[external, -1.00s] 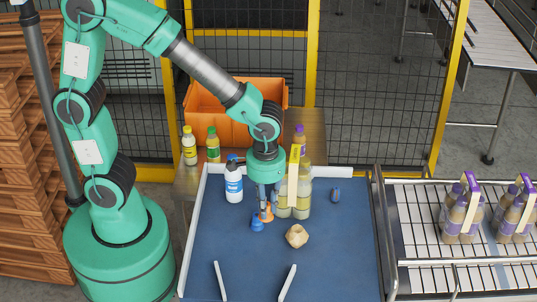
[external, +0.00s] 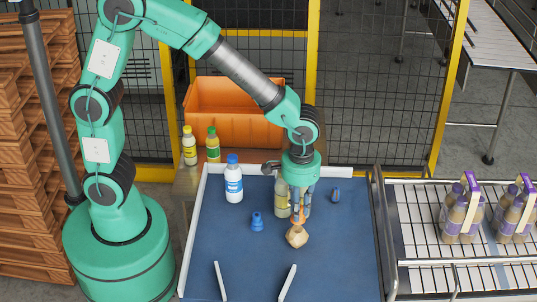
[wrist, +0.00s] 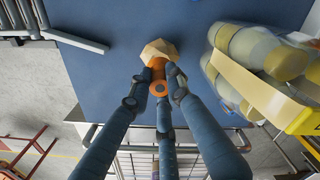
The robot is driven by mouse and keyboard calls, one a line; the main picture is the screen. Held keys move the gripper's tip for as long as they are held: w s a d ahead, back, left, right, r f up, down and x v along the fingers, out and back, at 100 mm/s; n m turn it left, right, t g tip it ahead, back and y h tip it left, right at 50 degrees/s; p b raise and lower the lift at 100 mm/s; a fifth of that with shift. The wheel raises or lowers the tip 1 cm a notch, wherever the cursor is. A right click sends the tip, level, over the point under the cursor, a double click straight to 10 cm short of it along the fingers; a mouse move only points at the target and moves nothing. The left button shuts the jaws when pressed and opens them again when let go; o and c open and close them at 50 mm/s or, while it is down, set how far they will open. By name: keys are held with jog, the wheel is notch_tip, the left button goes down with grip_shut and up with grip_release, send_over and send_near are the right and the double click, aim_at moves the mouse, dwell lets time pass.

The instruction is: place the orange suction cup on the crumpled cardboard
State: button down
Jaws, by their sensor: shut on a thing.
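My gripper (external: 299,212) is shut on the orange suction cup (external: 298,218). The orange cup also shows between the fingers in the wrist view (wrist: 158,76). The crumpled cardboard (external: 297,237) is a tan lump on the blue table, directly below the cup in the external view. In the wrist view the cardboard (wrist: 158,48) shows just beyond the cup, partly hidden by it. The cup is at or very near the top of the cardboard; I cannot tell whether they touch.
A blue suction cup (external: 257,222) stands to the left on the blue table (external: 230,255). A white bottle with a blue cap (external: 233,180) is behind it. Pale bottles (external: 283,198) stand close behind my gripper. A small dark blue object (external: 335,195) lies to the right.

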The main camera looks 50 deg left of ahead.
jog(key=shift+f, duration=0.1)
jog(key=shift+f, duration=1.65)
jog(key=shift+f, duration=0.1)
jog(key=c, duration=1.6)
grip_release()
notch_tip(320, 180, up, 12)
jog(key=shift+r, duration=0.15)
jog(key=shift+a, duration=0.1)
